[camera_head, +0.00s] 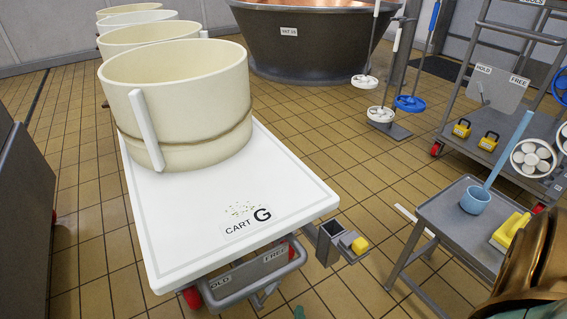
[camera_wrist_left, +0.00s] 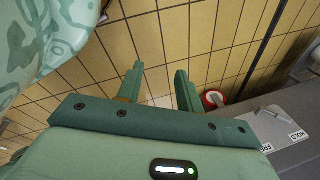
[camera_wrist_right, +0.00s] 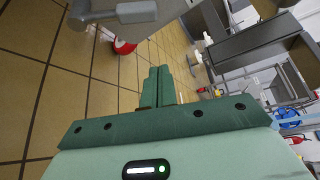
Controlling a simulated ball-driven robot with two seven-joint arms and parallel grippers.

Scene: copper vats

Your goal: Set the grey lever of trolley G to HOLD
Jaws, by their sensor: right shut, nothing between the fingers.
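Trolley G (camera_head: 180,225) has a white top marked CART G and carries a large cream tub. Below its front edge is a grey plate (camera_head: 247,274) with HOLD at left and FREE at right. My right gripper's green tip (camera_head: 299,312) is at the bottom edge, right of the plate. In the right wrist view my right gripper (camera_wrist_right: 158,72) is shut and empty, below a grey bar (camera_wrist_right: 135,12). My left gripper (camera_wrist_left: 158,75) is open and empty, beside a HOLD/FREE plate (camera_wrist_left: 277,128).
A small grey box with a yellow block (camera_head: 359,245) stands right of the trolley. A grey table (camera_head: 428,212) with a blue ladle and yellow brush is at right. Another trolley with a HOLD/FREE plate (camera_head: 497,90) is behind it.

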